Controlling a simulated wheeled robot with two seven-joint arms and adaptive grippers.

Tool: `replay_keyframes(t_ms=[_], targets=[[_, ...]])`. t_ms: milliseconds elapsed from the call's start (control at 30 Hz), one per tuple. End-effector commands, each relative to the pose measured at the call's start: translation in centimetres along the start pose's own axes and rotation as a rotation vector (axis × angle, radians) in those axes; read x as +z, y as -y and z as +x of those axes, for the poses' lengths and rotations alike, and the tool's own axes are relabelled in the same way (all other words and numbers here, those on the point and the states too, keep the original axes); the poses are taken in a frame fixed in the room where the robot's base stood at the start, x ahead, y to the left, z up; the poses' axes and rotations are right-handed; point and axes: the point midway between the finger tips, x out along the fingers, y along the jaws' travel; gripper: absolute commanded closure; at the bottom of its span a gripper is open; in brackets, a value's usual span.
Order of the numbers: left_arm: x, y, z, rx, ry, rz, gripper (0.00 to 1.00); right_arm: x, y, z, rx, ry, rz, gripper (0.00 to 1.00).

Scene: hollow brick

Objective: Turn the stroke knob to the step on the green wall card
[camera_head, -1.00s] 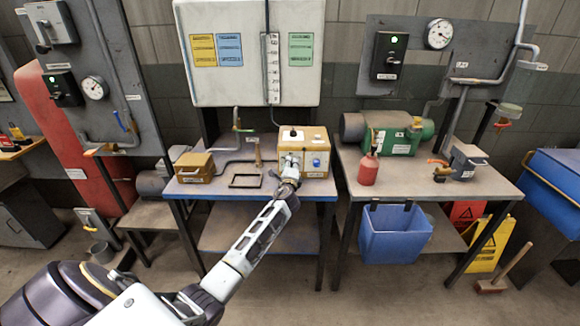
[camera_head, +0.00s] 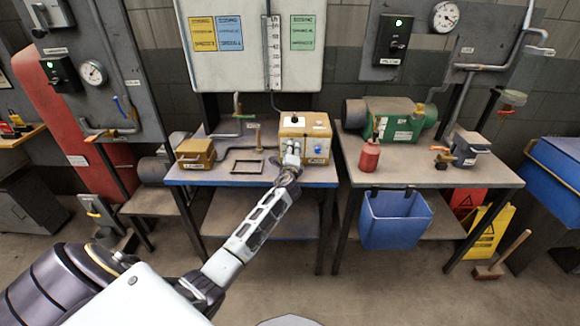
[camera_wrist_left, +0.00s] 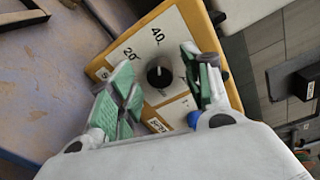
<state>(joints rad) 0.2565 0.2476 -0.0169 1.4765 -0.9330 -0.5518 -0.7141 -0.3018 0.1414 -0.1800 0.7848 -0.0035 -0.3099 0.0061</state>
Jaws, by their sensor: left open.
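The stroke knob (camera_wrist_left: 158,73) is a round black knob with a white pointer mark on a white dial plate. The mark points up in the left wrist view, between the printed 20 and 40. My left gripper (camera_wrist_left: 160,72) is open, with green-padded fingers on either side of the knob; contact cannot be told. My right gripper is not seen.
A blue knob (camera_head: 318,149) sits on the box front beside my gripper. A yellow-brown box (camera_head: 195,153) and a black frame (camera_head: 247,168) lie on the same table, left of it. A red bottle (camera_head: 370,155) stands on the right table. A blue bin (camera_head: 395,220) hangs below.

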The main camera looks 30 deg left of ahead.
Motion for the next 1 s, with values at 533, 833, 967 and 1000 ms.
replay_keyframes(t_ms=[533, 833, 967, 1000], targets=[[-0.1, -0.2, -4.9, 0.002, -0.001, 0.000, 0.51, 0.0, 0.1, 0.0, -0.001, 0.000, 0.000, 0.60], [-0.1, -0.2, -7.9, 0.003, -0.002, 0.001, 0.51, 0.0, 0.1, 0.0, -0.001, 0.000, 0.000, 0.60], [-0.1, -0.2, -9.2, 0.003, -0.001, 0.001, 0.51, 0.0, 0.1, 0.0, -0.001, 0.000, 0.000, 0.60], [-0.1, -0.2, -9.6, 0.003, -0.001, 0.001, 0.51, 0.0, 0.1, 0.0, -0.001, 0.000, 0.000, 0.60]])
